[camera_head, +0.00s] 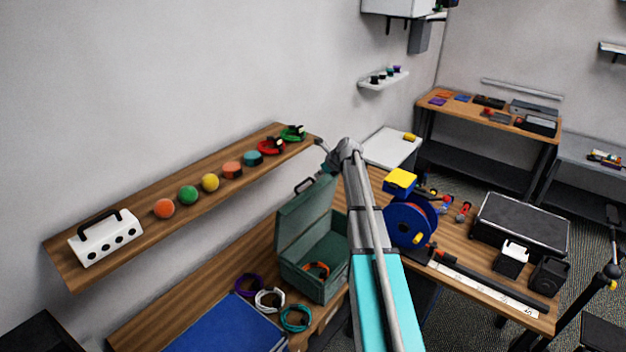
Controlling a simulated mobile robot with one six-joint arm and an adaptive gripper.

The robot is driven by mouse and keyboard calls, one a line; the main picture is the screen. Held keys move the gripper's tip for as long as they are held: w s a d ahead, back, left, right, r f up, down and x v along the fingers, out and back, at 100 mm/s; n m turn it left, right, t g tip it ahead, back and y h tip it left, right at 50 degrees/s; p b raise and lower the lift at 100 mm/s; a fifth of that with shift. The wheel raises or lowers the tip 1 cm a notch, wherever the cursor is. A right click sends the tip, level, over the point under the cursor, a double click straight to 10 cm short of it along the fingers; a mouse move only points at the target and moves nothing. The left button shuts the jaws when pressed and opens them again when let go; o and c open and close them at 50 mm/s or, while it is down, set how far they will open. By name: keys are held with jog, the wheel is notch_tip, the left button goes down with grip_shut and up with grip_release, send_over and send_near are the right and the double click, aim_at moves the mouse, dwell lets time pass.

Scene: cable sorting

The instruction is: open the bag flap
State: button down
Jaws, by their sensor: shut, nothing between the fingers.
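The bag is a dark green, box-shaped case (302,276) on the wooden bench, left of my arm. Its flap (303,214) stands raised and tilted back at the rear left, so the inside shows. An orange cable coil (317,270) lies in it. A dark handle shows behind the flap. My arm crosses the picture and hides the bag's right side. My gripper (324,159) is small in the view, near the flap's upper right corner, and is shut with nothing held. I cannot tell whether it touches the flap.
A wall shelf (140,232) with coloured balls and coils runs behind the bag. Purple, white and teal cable rings (296,318) and a blue mat (215,328) lie at front left. A blue reel (408,224) and black cases (520,222) stand right of my arm.

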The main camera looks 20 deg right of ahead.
aim_at(306, 182)
jog(key=shift+b+x, duration=3.65)
jog(key=shift+x, duration=1.25)
jog(key=shift+w+d, duration=0.1)
jog(key=shift+d, duration=0.05)
